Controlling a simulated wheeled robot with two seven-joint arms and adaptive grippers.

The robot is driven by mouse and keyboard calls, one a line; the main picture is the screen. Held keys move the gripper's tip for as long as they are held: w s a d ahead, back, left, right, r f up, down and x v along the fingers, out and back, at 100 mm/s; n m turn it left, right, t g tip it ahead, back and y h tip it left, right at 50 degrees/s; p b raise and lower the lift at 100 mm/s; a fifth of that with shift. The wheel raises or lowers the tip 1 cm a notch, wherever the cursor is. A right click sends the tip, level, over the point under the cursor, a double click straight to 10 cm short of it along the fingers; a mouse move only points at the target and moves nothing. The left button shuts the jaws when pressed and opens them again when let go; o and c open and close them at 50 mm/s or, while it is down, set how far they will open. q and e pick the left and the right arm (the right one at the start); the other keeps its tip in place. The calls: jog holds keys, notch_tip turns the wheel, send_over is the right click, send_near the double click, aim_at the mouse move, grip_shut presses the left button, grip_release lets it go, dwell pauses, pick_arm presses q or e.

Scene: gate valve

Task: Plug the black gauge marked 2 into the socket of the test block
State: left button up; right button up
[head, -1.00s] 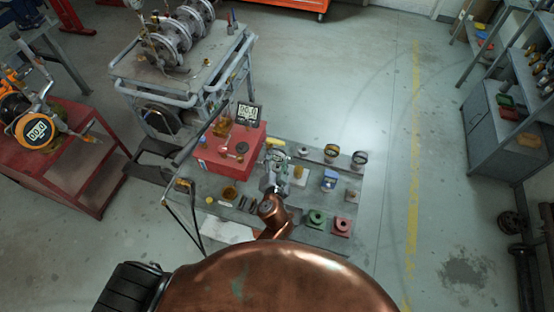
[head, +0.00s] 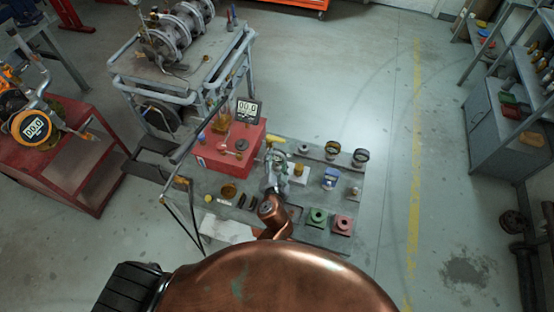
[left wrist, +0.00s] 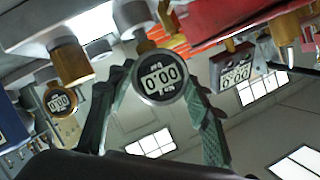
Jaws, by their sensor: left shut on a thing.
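My left gripper (head: 279,160) is over the middle of the bench top. In the left wrist view its two fingers (left wrist: 160,95) are shut on a round gauge (left wrist: 163,76) with a dark rim and a display of zeros. The small mark on its face is too blurred to read for certain. In the head view the held gauge is small and partly covered by the gripper. A red block (head: 214,160) with a digital display (head: 248,110) stands just left of the gripper. I cannot tell which opening is the socket. My right gripper is not in view.
Two round gauges (head: 332,148) (head: 360,157) stand at the bench's back right. A blue item (head: 330,178), a green block (head: 317,217) and a pink block (head: 342,224) stand right of the gripper. A railed cart (head: 180,65) is behind; open floor (head: 388,190) lies right.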

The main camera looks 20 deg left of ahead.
pick_arm(q)
jog(key=shift+f+b, duration=0.6)
jog(key=shift+f, duration=0.15)
jog(key=o, duration=1.4)
jog(key=shift+c, duration=0.2)
jog(key=shift+s+d+r, duration=0.1)
jog(key=shift+s+d, duration=0.05)
jog(key=shift+s, duration=0.4)
jog(key=s+d, duration=0.3)
jog(key=s, duration=1)
jog(key=shift+s+r, duration=0.2)
jog(key=shift+r, duration=0.15)
